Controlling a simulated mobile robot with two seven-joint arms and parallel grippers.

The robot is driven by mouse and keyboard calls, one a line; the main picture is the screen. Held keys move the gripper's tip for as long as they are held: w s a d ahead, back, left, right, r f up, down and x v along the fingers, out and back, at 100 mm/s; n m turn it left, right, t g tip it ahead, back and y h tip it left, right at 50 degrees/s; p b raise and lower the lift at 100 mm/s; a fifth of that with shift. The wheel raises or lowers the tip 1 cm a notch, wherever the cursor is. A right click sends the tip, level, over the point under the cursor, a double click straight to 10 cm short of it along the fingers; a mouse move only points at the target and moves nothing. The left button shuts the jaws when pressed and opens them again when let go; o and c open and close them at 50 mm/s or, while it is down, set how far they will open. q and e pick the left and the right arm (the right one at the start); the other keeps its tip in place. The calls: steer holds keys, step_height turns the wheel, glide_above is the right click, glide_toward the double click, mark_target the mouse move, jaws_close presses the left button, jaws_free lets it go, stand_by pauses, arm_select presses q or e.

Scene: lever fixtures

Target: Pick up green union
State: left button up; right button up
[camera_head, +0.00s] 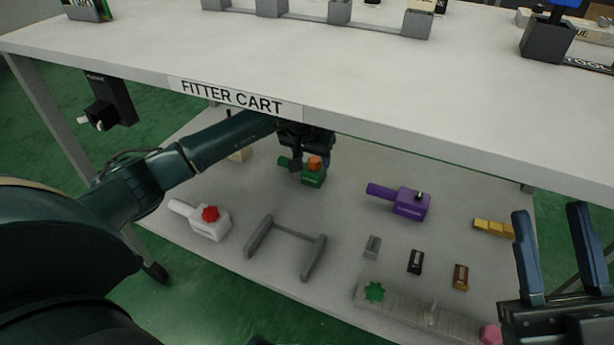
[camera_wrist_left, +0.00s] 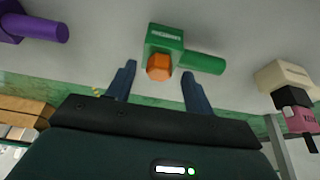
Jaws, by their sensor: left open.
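The green union (camera_head: 313,178), a green block with an orange cap and a green side stub, lies on the cart's lower shelf. In the left wrist view the green union (camera_wrist_left: 166,38) is straight ahead, its orange cap facing me. My left gripper (camera_wrist_left: 158,72) is open, its blue fingers apart on either side of the orange cap's line. I cannot tell whether they touch it. In the head view my left gripper (camera_head: 308,158) is beside the union under the top shelf, partly hidden. My right gripper (camera_head: 548,212) is open and empty at the right.
A purple fitting (camera_head: 410,202), a white fitting with a red knob (camera_head: 208,222) and a grey H-shaped rack (camera_head: 287,247) are on the lower shelf. The cart's top shelf (camera_head: 330,85) overhangs my left arm. Small blocks (camera_head: 415,262) lie at front right.

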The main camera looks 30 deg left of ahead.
arm_select(q)
steer(key=shift+x, duration=0.85)
steer(key=shift+r, duration=0.1)
steer(key=shift+c, duration=0.3)
steer(key=shift+w, duration=0.1)
steer(key=c, duration=0.9)
